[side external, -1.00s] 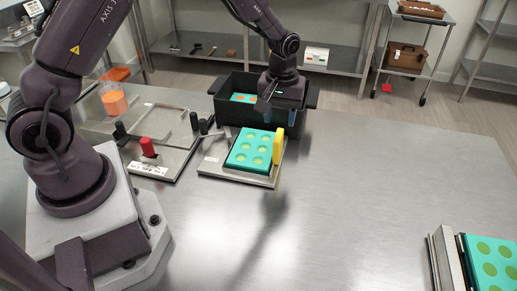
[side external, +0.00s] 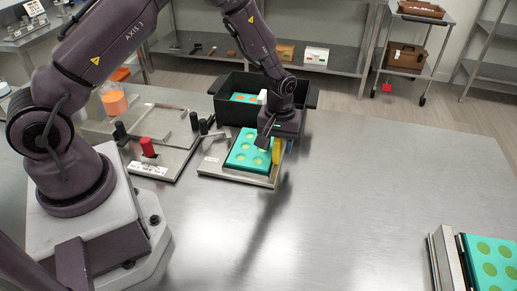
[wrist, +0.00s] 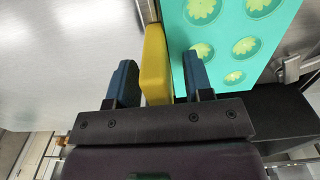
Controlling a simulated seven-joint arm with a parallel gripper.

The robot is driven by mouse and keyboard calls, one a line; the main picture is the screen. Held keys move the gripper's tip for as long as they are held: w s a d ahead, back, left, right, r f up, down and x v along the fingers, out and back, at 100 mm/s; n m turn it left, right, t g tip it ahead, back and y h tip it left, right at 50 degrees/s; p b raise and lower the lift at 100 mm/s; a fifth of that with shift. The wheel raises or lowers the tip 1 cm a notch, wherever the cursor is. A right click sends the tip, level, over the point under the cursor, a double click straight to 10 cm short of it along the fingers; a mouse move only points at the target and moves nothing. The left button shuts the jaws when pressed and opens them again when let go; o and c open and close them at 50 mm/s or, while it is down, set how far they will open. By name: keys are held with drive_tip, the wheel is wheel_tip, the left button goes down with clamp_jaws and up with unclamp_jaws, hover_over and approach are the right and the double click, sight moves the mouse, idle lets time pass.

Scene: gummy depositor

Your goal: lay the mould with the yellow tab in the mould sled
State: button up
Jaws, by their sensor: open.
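The teal mould (side external: 246,152) with the yellow tab (side external: 277,152) lies flat on a metal plate (side external: 215,166) with a small label, in the middle of the table. It has round yellow-green cavities. The tab stands upright at its right edge. My gripper (side external: 271,140) is over that edge, open. In the wrist view, the fingers of my gripper (wrist: 159,62) are on either side of the yellow tab (wrist: 154,60), with visible gaps. The mould (wrist: 225,50) lies beyond the right finger. I cannot tell from the pictures which fixture is the mould sled.
A black bin (side external: 228,108) behind holds a teal mould with orange cavities. A metal fixture with a red knob (side external: 148,147) and black posts stands left. Another teal mould (side external: 480,258) sits by a metal rail at the front right. The table's right middle is clear.

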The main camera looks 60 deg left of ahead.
clamp_jaws()
drive_tip(key=shift+r, duration=0.15)
drive_tip(key=shift+r, duration=3.55)
drive_tip(key=c, duration=0.7)
unclamp_jaws()
drive_tip(key=shift+c, duration=0.2)
drive_tip(key=shift+r, duration=0.1)
clamp_jaws()
